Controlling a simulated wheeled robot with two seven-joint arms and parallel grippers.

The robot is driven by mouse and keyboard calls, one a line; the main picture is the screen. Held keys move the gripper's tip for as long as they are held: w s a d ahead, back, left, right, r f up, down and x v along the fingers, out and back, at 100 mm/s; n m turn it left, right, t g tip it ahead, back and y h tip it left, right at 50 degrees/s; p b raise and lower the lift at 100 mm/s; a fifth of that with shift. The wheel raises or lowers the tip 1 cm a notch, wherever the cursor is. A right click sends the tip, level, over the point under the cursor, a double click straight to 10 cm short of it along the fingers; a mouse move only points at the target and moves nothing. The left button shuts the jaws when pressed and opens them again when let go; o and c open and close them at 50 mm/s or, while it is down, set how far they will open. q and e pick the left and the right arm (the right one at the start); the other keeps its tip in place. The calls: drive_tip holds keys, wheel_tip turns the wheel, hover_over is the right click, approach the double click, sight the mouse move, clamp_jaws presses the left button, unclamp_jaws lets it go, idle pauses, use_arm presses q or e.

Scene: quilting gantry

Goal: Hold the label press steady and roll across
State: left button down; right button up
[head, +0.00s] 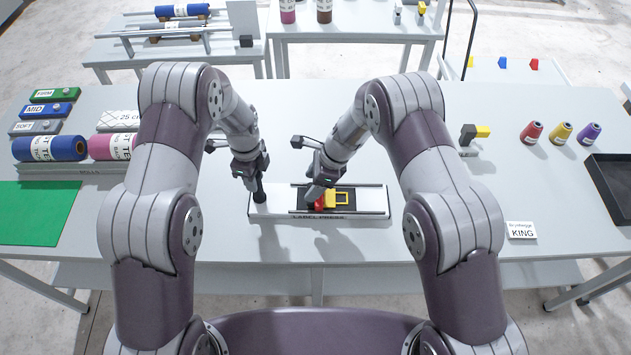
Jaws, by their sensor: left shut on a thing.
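The label press (361,207) is a long pale base with a dark bed and side rails, lying near the table's front edge. A black upright post (260,197) stands at its left end. My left gripper (258,184) is shut on this post from above. A red and yellow block, the press's roller carriage (331,199), sits between the rails around the middle. My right gripper (314,192) is just left of the carriage, at or against it. Its fingers are too small and overlapped to tell whether they are closed.
Blue and pink rolls (50,149) and a green mat (40,213) are on the left. Red, yellow and purple cones (560,134), a black tray (612,180) and a KING card (521,230) are on the right.

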use_arm(q)
drive_tip(key=shift+f, duration=0.15)
use_arm(e)
drive_tip(key=shift+d, duration=0.15)
use_arm(q)
drive_tip(key=shift+a, duration=0.1)
use_arm(e)
drive_tip(key=v, duration=1.2)
drive_tip(key=shift+s, duration=0.1)
use_arm(q)
drive_tip(key=c, duration=0.9)
unclamp_jaws()
drive_tip(key=shift+c, duration=0.2)
drive_tip(key=shift+o, duration=0.9)
drive_tip(key=shift+w+a, duration=0.15)
use_arm(e)
drive_tip(key=shift+w, duration=0.2)
